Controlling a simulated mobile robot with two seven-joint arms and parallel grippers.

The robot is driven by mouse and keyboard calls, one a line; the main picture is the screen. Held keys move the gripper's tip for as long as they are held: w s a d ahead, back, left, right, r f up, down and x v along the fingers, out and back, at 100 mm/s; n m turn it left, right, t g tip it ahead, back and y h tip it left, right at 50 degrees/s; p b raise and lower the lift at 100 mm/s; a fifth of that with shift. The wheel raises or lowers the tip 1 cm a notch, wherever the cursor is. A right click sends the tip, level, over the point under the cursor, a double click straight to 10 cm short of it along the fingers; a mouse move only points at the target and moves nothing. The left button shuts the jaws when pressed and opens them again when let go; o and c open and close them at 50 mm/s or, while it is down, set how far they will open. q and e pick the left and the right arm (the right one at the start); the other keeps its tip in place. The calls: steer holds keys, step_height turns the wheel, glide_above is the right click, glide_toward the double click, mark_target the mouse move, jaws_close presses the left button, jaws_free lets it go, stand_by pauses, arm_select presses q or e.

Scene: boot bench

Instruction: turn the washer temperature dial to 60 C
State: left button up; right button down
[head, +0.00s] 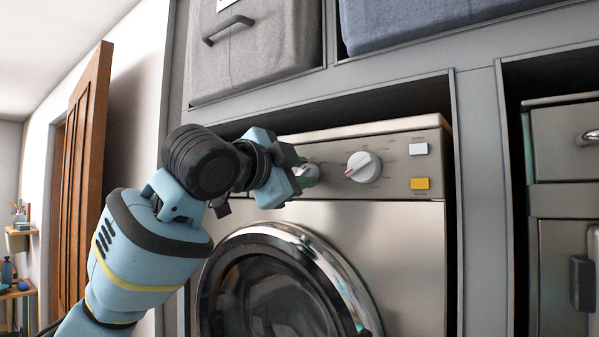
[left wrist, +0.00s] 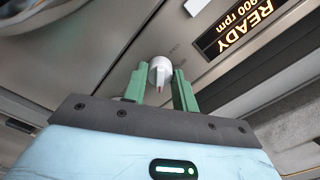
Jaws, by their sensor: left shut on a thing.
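The washer (head: 392,262) has a silver front with a control panel along its top. My left gripper (head: 304,174) reaches in from the left at the panel. Its green fingers stand on either side of a white dial (left wrist: 160,70) with a reddish pointer mark, shut on it; in the head view this dial is mostly hidden behind the gripper. A second white dial (head: 363,167) with a red pointer sits to the right, untouched. The print around the dials is too small to read. My right gripper is in neither view.
A white button (head: 418,149) and a yellow button (head: 419,183) sit at the panel's right. A display (left wrist: 235,27) in the left wrist view reads READY and 900 rpm. The round door (head: 285,280) is below. Grey cabinet walls frame the washer.

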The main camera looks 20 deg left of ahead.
arm_select(q)
steer(key=shift+f, duration=0.1)
steer(key=o, duration=1)
steer(key=shift+s, duration=0.1)
steer(key=v, duration=0.7)
steer(key=shift+s+a, duration=0.15)
steer(key=shift+s, duration=0.15)
